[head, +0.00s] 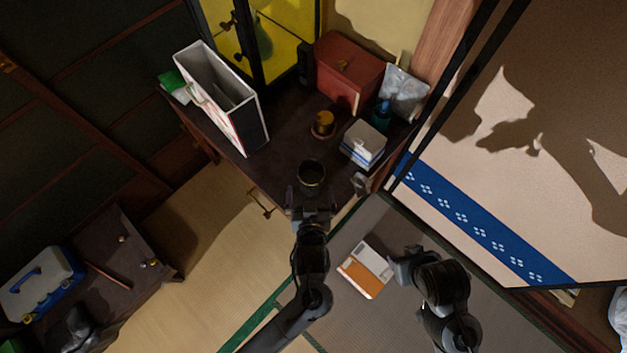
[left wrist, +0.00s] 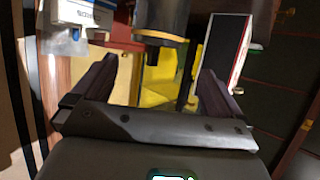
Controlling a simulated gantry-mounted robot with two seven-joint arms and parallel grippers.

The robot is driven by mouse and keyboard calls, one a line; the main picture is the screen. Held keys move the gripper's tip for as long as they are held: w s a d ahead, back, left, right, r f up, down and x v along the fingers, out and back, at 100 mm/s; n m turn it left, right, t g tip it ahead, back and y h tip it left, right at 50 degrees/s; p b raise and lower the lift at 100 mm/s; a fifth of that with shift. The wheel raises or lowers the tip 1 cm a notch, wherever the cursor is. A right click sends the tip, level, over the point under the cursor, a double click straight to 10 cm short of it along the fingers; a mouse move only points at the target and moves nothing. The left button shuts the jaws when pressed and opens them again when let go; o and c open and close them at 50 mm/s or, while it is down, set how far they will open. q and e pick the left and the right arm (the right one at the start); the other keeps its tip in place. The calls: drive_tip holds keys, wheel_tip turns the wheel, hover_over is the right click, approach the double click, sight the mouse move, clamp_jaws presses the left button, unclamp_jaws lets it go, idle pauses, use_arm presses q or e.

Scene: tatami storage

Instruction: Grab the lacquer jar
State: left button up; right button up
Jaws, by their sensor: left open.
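The lacquer jar (head: 311,175) looks like a dark, round pot with a gold rim. It stands near the front edge of the dark desk. My left gripper (head: 309,195) is open just in front of it. In the left wrist view the jar (left wrist: 161,20) is dark with a gold band, cut off by the top edge, and lies beyond the gap between the open fingers (left wrist: 158,72). I see no finger contact. My right gripper (head: 398,264) is at the lower right in the head view, away from the jar; its jaws are unclear.
On the desk (head: 270,165) are a small golden pot (head: 324,121), a white box (head: 363,144), a red chest (head: 348,72) and a tall open file box (head: 249,126). An orange-and-white packet (head: 366,268) lies on the floor. A blue-and-white case (head: 40,283) sits lower left.

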sight(311, 162)
use_arm(q)
drive_tip(key=x, duration=0.5)
drive_tip(key=shift+w+d+f, duration=0.15)
drive_tip(key=shift+w+d, duration=0.05)
drive_tip(key=shift+f+x, duration=0.25)
drive_tip(key=shift+x, duration=1.85)
drive_tip(key=shift+s+d, duration=0.1)
use_arm(e)
drive_tip(key=shift+d+r, duration=0.1)
drive_tip(key=shift+d, duration=0.2)
use_arm(q)
drive_tip(key=shift+c, duration=0.2)
drive_tip(key=c, duration=1.2)
drive_tip(key=shift+c, duration=0.2)
drive_tip(key=shift+r, duration=0.2)
